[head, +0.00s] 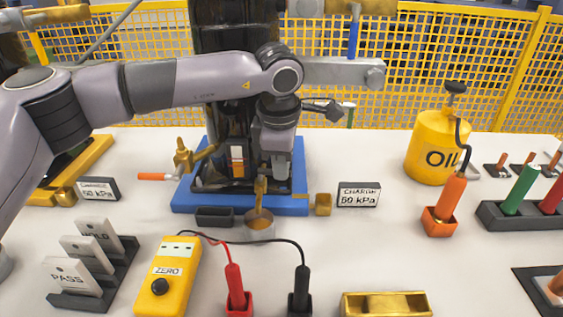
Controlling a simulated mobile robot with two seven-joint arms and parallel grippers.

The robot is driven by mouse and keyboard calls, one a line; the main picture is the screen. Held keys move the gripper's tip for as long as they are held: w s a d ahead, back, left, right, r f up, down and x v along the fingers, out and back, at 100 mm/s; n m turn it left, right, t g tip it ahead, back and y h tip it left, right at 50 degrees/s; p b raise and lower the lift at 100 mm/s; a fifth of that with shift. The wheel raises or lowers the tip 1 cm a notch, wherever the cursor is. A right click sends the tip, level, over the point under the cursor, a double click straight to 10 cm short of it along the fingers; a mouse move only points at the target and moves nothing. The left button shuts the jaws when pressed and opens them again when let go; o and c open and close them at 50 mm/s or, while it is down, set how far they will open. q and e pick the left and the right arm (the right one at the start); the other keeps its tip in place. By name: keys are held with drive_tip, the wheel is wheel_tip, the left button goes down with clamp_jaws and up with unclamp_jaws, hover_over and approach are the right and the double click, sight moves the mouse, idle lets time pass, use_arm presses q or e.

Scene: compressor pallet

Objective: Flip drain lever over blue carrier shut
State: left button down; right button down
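The blue carrier (290,207) lies in the middle of the table with a dark upright compressor (232,95) on it. A brass valve (185,156) stands at the carrier's left side. A lever with an orange grip (155,177) sticks out left beside it, lying about level. A brass spout (261,188) at the carrier's front stands over a small cup (260,226). My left gripper (273,170) points down in front of the compressor's right side, to the right of the valve and lever and apart from them. Its fingertips are not clear. My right gripper is not in view.
A yellow carrier (95,160) is at the left. Pressure signs (358,195), a yellow ZERO meter (168,280) with red and black probes, label plates (75,275) and a brass tray (385,304) stand in front. A yellow oil can (437,145) is right.

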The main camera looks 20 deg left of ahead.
use_arm(q)
drive_tip(key=shift+w+n, duration=0.3)
drive_tip(key=shift+n, duration=0.4)
drive_tip(key=c, duration=1.1)
unclamp_jaws()
drive_tip(key=shift+c, duration=0.2)
drive_tip(key=shift+r, duration=0.1)
wheel_tip(320, 180, up, 7)
drive_tip(key=s, duration=0.1)
drive_tip(key=shift+s+d+p, duration=0.2)
drive_tip(key=shift+p, duration=0.2)
